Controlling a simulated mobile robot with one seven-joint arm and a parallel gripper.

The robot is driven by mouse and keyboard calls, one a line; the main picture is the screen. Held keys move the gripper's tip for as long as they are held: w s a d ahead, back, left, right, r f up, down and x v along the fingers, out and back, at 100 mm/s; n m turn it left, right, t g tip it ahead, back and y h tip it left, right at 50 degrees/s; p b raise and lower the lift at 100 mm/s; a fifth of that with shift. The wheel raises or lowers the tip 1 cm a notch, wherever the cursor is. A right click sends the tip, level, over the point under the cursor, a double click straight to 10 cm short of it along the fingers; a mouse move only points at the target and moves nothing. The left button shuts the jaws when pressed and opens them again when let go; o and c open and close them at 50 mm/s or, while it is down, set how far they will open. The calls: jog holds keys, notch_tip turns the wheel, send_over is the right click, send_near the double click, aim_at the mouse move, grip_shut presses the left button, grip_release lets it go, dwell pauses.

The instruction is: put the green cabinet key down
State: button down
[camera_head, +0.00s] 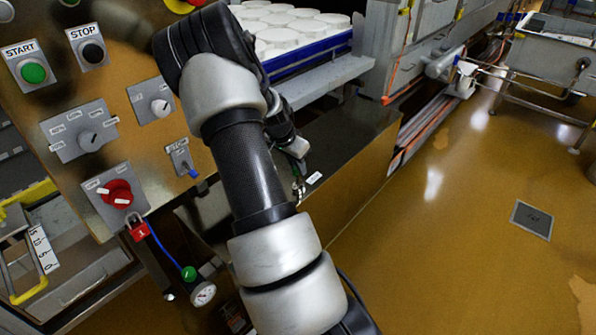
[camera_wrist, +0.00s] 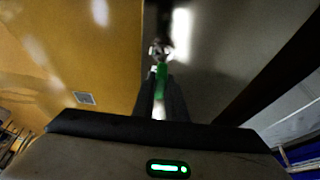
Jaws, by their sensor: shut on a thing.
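The green key (camera_wrist: 161,72) is between the fingertips of my gripper (camera_wrist: 160,92) in the wrist view. Its green part sticks out past the fingers, and a metal ring or key part (camera_wrist: 160,49) shows beyond it. In the head view my gripper (camera_head: 298,168) is small and partly hidden by my arm, pointing down over a dark flat top (camera_head: 362,130). Something green and thin shows just under the fingers there. I cannot tell whether the key touches the surface.
A control panel (camera_head: 130,75) with buttons and a red padlock (camera_head: 138,231) stands at left. A blue tray (camera_head: 310,54) of white moulds is behind. Open floor (camera_head: 450,230) lies to the right.

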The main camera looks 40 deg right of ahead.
jog(key=shift+f, duration=0.45)
jog(key=shift+f, duration=0.1)
jog(key=shift+f, duration=0.15)
jog(key=c, duration=1.8)
grip_release()
jog(key=shift+o, duration=0.2)
jog(key=shift+r, duration=0.4)
jog(key=p+v, duration=0.3)
jog(key=v, duration=0.8)
jog(key=shift+a+r, duration=0.15)
jog(key=shift+r, duration=0.2)
